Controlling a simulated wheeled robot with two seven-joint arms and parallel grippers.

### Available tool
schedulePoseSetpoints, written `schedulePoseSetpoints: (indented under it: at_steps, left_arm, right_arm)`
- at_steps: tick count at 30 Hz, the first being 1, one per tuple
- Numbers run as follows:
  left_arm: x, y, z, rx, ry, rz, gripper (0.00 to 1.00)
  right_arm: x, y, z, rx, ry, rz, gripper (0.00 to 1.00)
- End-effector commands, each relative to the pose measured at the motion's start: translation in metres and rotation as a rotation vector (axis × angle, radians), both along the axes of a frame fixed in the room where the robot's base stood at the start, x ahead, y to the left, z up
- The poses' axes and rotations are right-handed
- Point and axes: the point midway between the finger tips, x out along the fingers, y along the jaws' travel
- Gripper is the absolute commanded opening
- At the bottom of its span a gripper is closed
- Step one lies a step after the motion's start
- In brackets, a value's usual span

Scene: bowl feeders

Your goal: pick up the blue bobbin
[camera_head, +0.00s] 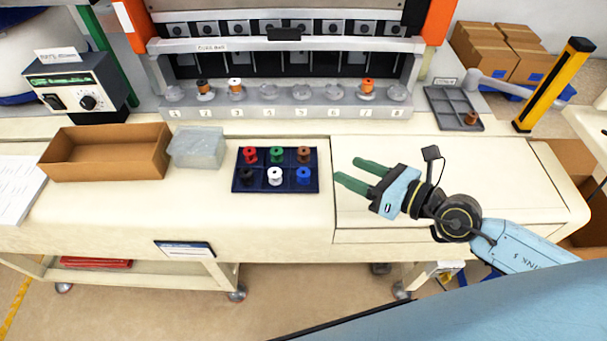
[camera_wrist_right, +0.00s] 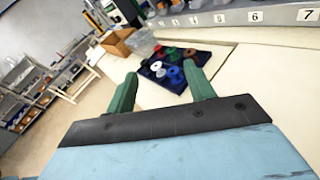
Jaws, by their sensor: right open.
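The blue bobbin (camera_head: 303,175) stands at the front right of a dark blue tray (camera_head: 241,186) on the cream worktop. The tray also holds red, green, brown, black and white bobbins. In the right wrist view the blue bobbin (camera_wrist_right: 176,75) shows between the fingertips, some way beyond them. My right gripper (camera_head: 352,172) is open and empty, to the right of the tray, with its green fingers pointing left toward it. It also shows in the right wrist view (camera_wrist_right: 162,88). My left gripper is not in view.
A brown open box (camera_head: 105,153) and a clear container (camera_head: 197,147) stand left of the tray. Behind is a numbered machine ledge (camera_head: 290,112) with several bobbins on it. A grey compartment tray (camera_head: 453,108) and a yellow-black post (camera_head: 553,84) stand at the right. The worktop's front strip is clear.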

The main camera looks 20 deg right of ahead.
Motion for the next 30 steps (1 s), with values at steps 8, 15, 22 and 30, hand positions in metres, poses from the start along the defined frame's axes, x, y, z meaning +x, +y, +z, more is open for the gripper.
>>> schedulePoseSetpoints:
  at_steps: [8, 15, 22, 30]
  left_arm:
    - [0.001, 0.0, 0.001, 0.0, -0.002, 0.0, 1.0]
    - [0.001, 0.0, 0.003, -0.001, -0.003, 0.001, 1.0]
    - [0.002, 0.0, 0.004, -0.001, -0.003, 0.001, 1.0]
    - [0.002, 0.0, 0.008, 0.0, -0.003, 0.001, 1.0]
  right_arm:
    - [-0.003, -0.014, -0.04, -0.346, 0.009, 0.122, 0.54]
    - [0.024, 0.008, -0.053, -0.35, 0.007, 0.122, 0.54]
    - [0.048, 0.028, -0.067, -0.349, 0.007, 0.123, 0.54]
    - [0.061, 0.044, -0.073, -0.348, 0.008, 0.124, 0.54]
